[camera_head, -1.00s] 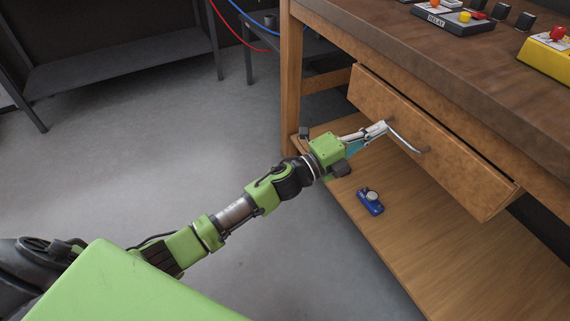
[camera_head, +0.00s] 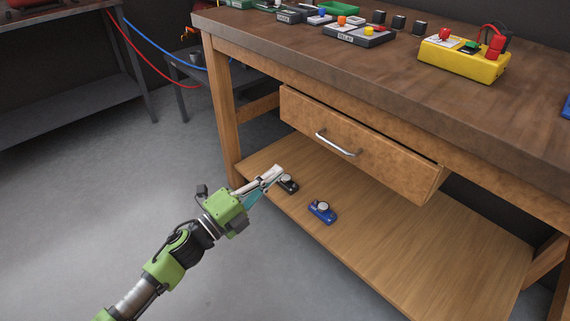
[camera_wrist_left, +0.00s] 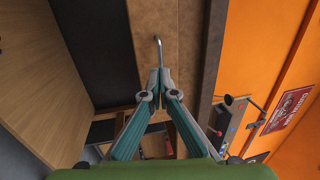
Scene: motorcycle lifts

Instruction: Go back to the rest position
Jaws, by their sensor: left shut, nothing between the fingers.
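My left gripper (camera_head: 277,172) is shut and empty in the head view, in front of the workbench and below and left of the drawer handle. It also shows in the left wrist view (camera_wrist_left: 158,72), with its fingertips together. The wooden drawer (camera_head: 358,142) has a metal handle (camera_head: 338,144), and the gripper is apart from it. The handle also shows in the left wrist view (camera_wrist_left: 158,48), beyond the fingertips. The drawer appears to stand out a little from the bench. My right gripper is not in view.
The workbench top (camera_head: 380,75) carries a yellow box (camera_head: 462,57) and a relay box (camera_head: 359,35). A blue object (camera_head: 322,211) and a dark object (camera_head: 288,184) lie on the lower shelf (camera_head: 420,240). Grey floor is open at left.

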